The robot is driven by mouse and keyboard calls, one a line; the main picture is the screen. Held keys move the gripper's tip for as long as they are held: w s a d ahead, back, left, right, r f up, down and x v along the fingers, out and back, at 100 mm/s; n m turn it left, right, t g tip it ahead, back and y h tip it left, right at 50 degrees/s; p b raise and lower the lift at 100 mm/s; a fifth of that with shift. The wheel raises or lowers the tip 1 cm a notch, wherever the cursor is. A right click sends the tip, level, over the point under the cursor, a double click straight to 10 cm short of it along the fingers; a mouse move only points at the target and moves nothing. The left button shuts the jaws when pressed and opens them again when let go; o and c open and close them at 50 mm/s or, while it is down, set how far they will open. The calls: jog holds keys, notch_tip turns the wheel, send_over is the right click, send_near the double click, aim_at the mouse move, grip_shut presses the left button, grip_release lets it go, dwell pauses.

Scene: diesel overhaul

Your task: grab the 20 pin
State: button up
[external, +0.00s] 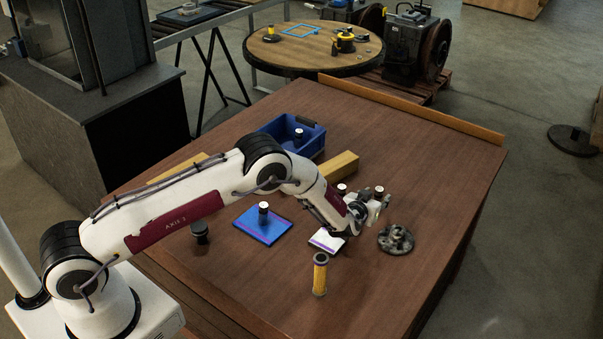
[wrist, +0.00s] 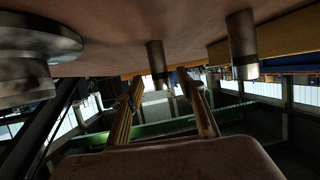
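Several dark pins with pale tops stand about, and no number is readable, so I cannot tell which is the 20 pin. One pin (external: 263,213) stands on a blue pad, one (external: 298,137) is at the blue bin, and two, a left pin (external: 341,189) and a right pin (external: 379,191), show by my gripper (external: 362,208). In the tilted wrist view, my gripper (wrist: 161,76) has its two fingers apart, with nothing held. A metallic pin (wrist: 156,60) lines up between the fingertips, apparently beyond them. Another pin (wrist: 242,45) is to the right.
Behind are a blue bin (external: 310,140) and a yellow bar (external: 340,165). The table's right side is clear.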

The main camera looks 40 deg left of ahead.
aim_at(377, 195)
jog(key=shift+x, duration=1.65)
grip_shut()
